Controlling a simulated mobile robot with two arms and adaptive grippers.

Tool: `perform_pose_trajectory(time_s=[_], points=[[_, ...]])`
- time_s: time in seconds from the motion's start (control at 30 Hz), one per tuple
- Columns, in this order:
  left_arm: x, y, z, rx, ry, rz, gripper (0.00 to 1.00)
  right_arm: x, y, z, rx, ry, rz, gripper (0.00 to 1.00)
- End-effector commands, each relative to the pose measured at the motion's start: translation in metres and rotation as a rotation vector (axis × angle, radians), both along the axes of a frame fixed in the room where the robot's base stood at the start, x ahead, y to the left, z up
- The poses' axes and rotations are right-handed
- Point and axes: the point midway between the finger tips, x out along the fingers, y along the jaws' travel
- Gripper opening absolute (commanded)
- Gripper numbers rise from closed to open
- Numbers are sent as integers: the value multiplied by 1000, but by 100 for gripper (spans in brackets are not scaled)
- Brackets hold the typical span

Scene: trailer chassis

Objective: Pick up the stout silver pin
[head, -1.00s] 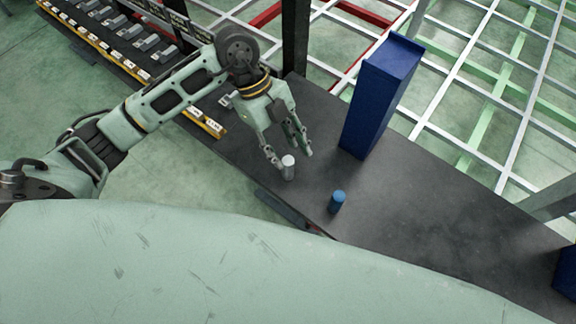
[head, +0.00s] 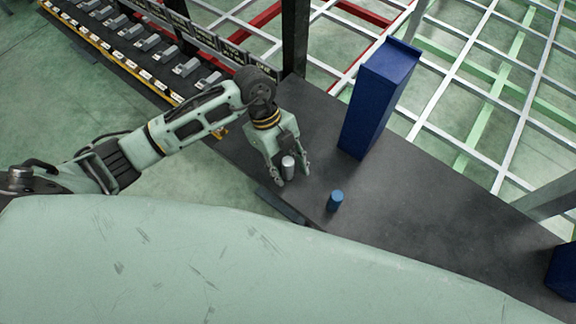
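The stout silver pin (head: 288,168) stands upright on the dark table (head: 400,215), near its front edge. My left gripper (head: 292,176) is lowered at the pin with its fingers spread. One finger is on the left of the pin and the other on its right. A gap shows on the right side; whether the left finger touches the pin I cannot tell. My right gripper is not in view.
A short blue pin (head: 335,200) stands just right of the silver pin. A tall blue box (head: 376,100) stands behind it. Another blue object (head: 563,272) is at the far right edge. A rack of grey parts (head: 150,42) is at the upper left.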

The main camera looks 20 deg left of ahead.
Motion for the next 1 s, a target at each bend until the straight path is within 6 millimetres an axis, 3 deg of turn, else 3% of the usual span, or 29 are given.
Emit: perform_pose_trajectory(time_s=[0.47, 1.0], points=[[0, 0, 0, 0, 0, 0, 0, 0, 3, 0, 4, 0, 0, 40], [1, 0, 7, -1, -3, -2, 0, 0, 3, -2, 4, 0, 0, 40]])
